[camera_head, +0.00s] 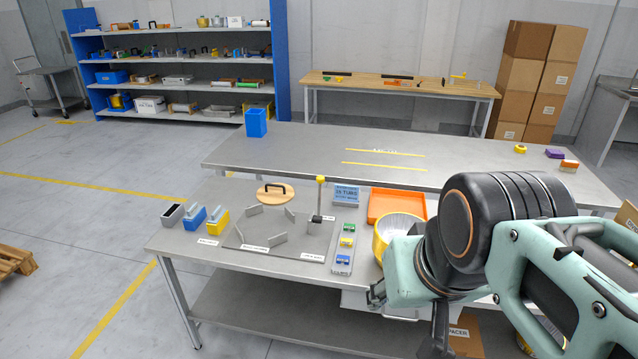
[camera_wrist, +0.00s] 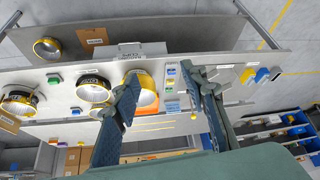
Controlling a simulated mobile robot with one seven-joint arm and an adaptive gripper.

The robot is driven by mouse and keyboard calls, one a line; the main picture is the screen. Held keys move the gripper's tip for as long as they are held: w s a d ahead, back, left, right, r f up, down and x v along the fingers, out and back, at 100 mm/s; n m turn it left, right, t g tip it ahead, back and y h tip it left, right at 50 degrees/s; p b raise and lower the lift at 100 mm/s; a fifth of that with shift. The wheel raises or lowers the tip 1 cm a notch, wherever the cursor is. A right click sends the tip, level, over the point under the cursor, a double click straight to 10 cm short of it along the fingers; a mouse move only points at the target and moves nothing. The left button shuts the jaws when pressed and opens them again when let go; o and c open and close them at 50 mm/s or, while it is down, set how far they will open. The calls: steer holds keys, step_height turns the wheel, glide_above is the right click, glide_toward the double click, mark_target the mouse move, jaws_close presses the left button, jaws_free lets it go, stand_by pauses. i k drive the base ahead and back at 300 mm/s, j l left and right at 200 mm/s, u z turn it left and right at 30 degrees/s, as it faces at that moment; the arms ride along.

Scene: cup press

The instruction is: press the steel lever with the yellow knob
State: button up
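The steel lever (camera_head: 319,203) stands upright on the near table, its yellow knob (camera_head: 320,179) on top and a dark block at its foot. It rises from the right side of a grey plate (camera_head: 250,237) with several small upright metal walls. My gripper (camera_head: 408,316) is at the table's front edge, to the right of and nearer than the lever, apart from it. In the wrist view my gripper (camera_wrist: 161,78) shows two spread fingers with nothing held between them.
A wooden disc with a black handle (camera_head: 275,192) lies behind the plate. A strip with coloured blocks (camera_head: 344,251), a yellow-rimmed bowl (camera_head: 381,240) and an orange tray (camera_head: 398,196) lie right of the lever. Blue and yellow blocks (camera_head: 216,220) stand left. Bare tabletop (camera_head: 205,258) lies front left.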

mark_target(317, 218)
steer(key=i+j, duration=0.35)
steer(key=i, duration=0.15)
steer(key=i+j, duration=0.35)
steer(key=i, duration=0.15)
steer(key=i+j, duration=0.35)
steer(key=i, duration=0.15)
steer(key=k+l+u, duration=0.1)
steer(key=u, duration=0.15)
steer(key=i+j+z, duration=0.2)
steer(key=l, duration=0.1)
